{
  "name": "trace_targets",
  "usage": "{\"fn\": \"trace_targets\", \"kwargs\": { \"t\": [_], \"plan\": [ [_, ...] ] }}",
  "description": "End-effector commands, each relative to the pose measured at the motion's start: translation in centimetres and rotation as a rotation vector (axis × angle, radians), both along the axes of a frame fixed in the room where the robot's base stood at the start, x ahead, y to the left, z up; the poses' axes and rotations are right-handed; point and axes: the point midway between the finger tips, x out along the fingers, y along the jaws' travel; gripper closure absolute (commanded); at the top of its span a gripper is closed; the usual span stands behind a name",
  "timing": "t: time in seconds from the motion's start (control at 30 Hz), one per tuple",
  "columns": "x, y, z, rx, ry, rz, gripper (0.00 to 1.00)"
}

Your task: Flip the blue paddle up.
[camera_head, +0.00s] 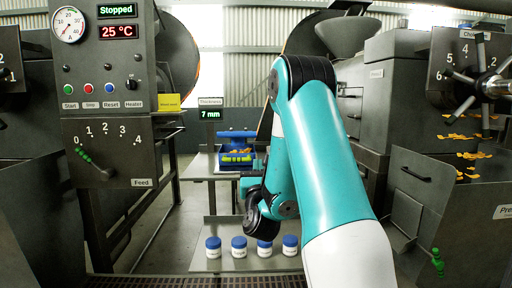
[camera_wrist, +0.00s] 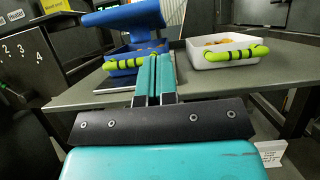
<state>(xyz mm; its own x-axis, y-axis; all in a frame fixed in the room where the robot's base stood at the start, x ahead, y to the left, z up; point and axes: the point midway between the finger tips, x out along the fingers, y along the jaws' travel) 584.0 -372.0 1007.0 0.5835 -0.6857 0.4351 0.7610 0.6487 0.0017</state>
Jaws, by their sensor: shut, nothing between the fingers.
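A blue device (camera_head: 237,135) stands on the grey table beyond my arm. In the wrist view its thick blue top block (camera_wrist: 125,14) overhangs a blue lower tray (camera_wrist: 122,80) with a green-and-black handle (camera_wrist: 124,63). The fingers hide part of the tray. I cannot tell whether they touch it.
A white bin (camera_wrist: 202,59) with orange pieces and a green handle sits right of the device on the table (camera_wrist: 85,98). White jars with blue lids (camera_head: 239,247) stand on a lower shelf. A control panel (camera_head: 105,80) is at left, a machine with a handwheel (camera_head: 487,85) at right.

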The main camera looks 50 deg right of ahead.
Motion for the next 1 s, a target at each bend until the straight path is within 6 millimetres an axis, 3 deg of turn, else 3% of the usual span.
{"fn": "trace_targets", "kwargs": {
  "t": [0.17, 0.6, 1.0],
  "plan": [
    [0.8, -1.0, 0.9, 0.000, -0.002, 0.000, 1.00],
    [5.1, -6.0, 4.2, 0.000, 0.002, 0.000, 1.00],
    [5.9, -6.8, 4.4, -0.001, 0.001, 0.000, 1.00]
  ]
}}
